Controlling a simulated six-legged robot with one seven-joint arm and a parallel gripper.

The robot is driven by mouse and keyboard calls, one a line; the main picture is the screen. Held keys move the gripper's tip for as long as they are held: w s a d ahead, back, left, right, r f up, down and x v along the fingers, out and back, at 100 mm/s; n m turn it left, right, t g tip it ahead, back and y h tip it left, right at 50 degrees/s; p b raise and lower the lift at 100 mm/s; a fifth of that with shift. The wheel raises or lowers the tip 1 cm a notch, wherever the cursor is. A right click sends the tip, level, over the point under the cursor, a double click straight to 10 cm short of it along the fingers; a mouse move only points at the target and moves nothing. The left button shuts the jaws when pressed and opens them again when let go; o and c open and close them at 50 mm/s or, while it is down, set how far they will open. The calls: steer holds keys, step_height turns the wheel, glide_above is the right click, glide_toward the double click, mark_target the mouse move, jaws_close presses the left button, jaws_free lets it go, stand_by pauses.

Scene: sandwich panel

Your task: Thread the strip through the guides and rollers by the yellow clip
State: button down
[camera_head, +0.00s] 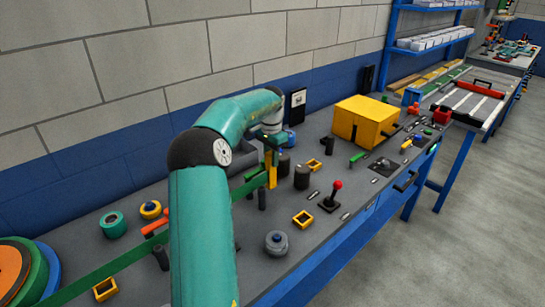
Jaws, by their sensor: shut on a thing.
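A green strip (118,264) runs from the large roll (12,272) at the lower left, passes behind my arm and shows again up to the yellow clip (272,174). The clip hangs upright below my gripper (271,152), which is shut on it above the panel. The fingertips are small and partly hidden by my arm. Dark upright rollers stand nearby, one just below the clip (262,199) and one to its right (301,178). Yellow square guides lie on the panel, one in front (303,219), one farther back (314,165) and one at the lower left (105,289).
A yellow box (362,122) stands at the panel's back right. A red-knobbed joystick (336,194) and a grey knob (276,243) stand near the front edge. A green ring (113,224) lies left of my arm. Grey floor (460,245) is clear at right.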

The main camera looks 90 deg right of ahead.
steer(key=shift+w+d, duration=0.1)
steer(key=shift+w, duration=0.05)
steer(key=s+d, duration=0.6)
steer(key=shift+d+f, duration=0.15)
steer(key=shift+d, duration=0.05)
stand_by(1.0)
steer(key=shift+s, duration=0.1)
